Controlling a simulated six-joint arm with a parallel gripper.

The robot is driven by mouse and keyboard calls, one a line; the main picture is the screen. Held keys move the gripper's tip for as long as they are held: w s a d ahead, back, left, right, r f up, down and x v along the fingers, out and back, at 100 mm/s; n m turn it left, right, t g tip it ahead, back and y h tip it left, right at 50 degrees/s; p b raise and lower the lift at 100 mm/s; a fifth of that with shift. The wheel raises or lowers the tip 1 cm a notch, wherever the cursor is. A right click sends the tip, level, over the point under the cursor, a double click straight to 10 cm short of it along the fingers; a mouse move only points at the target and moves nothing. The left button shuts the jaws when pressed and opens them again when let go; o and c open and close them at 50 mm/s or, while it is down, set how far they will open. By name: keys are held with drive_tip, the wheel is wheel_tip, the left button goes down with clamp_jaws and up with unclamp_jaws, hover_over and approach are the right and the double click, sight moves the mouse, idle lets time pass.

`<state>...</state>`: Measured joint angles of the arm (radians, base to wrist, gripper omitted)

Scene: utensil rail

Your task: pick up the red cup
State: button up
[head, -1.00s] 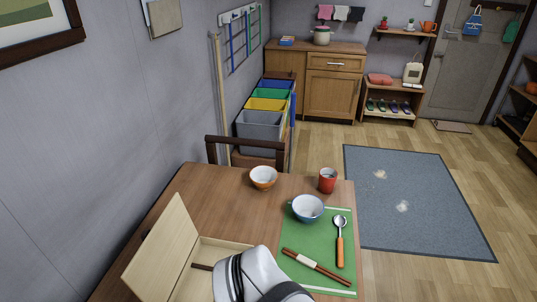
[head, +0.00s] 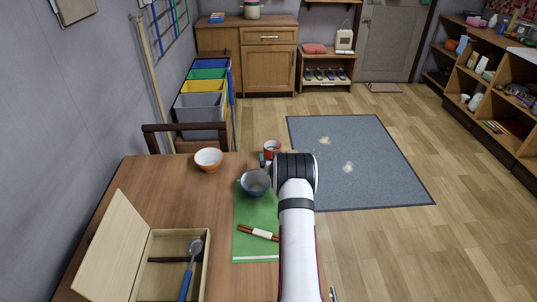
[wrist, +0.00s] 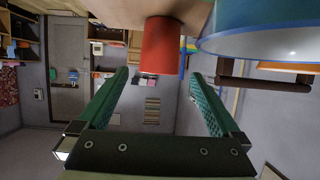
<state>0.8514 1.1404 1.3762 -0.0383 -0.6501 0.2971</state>
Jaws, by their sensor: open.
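The red cup (head: 272,147) stands upright on the far edge of the table, just beyond my arm's end in the head view. In the wrist view, which is turned upside down, the red cup (wrist: 160,46) shows ahead of the gap between my fingers. My gripper (wrist: 158,76) is open with green fingers, one on each side of the cup's line and apart from it. In the head view my arm hides most of the gripper; a bit of green finger (head: 262,157) shows beside the cup.
A blue bowl (head: 254,184) stands close to the cup, on the green mat (head: 250,217); it also shows beside the right finger in the wrist view (wrist: 262,42). An orange bowl (head: 208,160) is farther left. Chopsticks (head: 258,233) and an open wooden box (head: 115,245) are nearer.

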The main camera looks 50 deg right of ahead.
sight(271, 147)
drive_tip(key=shift+x, duration=4.15)
